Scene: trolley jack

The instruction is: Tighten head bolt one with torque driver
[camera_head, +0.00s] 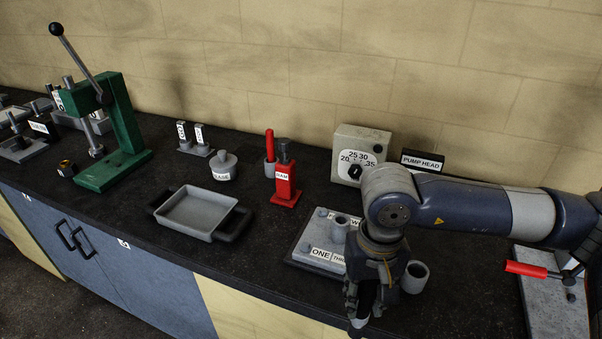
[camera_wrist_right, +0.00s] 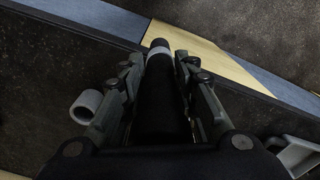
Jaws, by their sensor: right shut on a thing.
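My right gripper (camera_head: 366,298) is shut on a black cylindrical tool with a light grey tip, which looks like the torque driver (camera_wrist_right: 163,85). In the right wrist view the driver lies between both fingers (camera_wrist_right: 160,95), and its tip (camera_wrist_right: 158,46) appears against the counter's front edge. In the head view the gripper points down, just in front of a grey plate (camera_head: 306,230) with labels, one reading ONE (camera_head: 320,253). My arm hides the plate's right part, so I cannot see all its bolts. The driver appears apart from the plate. My left gripper is out of view.
A grey cup (camera_head: 414,279) stands close right of the gripper; it also shows in the right wrist view (camera_wrist_right: 86,106). A dial box (camera_head: 359,150), red holder (camera_head: 285,184), grey tray (camera_head: 193,211) and green press (camera_head: 122,140) stand around. Dark counter between tray and plate is clear.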

